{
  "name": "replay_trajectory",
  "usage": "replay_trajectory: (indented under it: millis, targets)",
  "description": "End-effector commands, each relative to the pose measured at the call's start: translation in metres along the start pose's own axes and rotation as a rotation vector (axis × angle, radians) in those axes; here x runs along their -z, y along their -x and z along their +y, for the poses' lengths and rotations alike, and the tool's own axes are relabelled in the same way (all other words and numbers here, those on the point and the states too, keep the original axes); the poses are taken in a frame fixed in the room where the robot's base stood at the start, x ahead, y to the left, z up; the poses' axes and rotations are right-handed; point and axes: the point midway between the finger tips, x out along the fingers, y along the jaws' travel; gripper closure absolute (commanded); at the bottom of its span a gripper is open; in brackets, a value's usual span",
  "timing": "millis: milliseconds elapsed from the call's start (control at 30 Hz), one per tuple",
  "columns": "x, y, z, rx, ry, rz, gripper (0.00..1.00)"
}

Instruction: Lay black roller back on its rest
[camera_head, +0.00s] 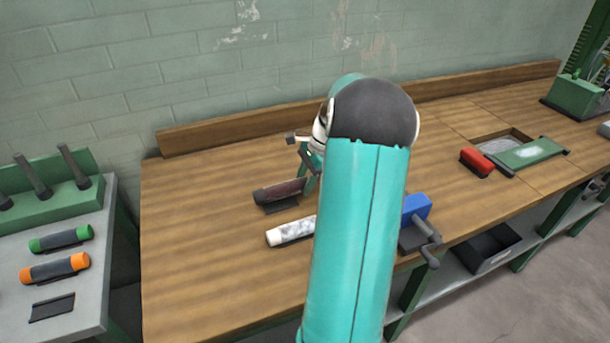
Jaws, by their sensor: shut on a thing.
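A dark roller (278,192) with a brownish middle and black end is at the middle of the wooden workbench, just left of my arm. A dark patch lies under it; I cannot tell whether this is shadow or a support. My gripper (310,177) is at the roller's right end, shut on it, with its grip largely hidden by my teal arm. On the grey side table (88,275) at left, an empty dark rest (52,307) lies in front of an orange-ended roller (55,268) and a green-ended roller (60,239).
A pale cylinder (290,231) lies on the workbench (200,255) in front of the dark roller. A blue block with a crank (416,208) is right of my arm. A red block (476,162) and green board (530,152) lie farther right. The bench's left part is clear.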

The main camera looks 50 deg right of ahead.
Motion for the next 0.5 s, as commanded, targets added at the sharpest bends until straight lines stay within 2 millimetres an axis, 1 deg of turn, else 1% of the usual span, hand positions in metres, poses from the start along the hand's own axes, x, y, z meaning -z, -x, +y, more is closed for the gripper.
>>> replay_trajectory:
  millis: [300, 500]
  targets:
    - [0.009, -0.021, 0.0, -0.002, 0.0, -0.001, 0.87]
    - [0.012, -0.029, 0.001, -0.001, 0.0, 0.001, 0.87]
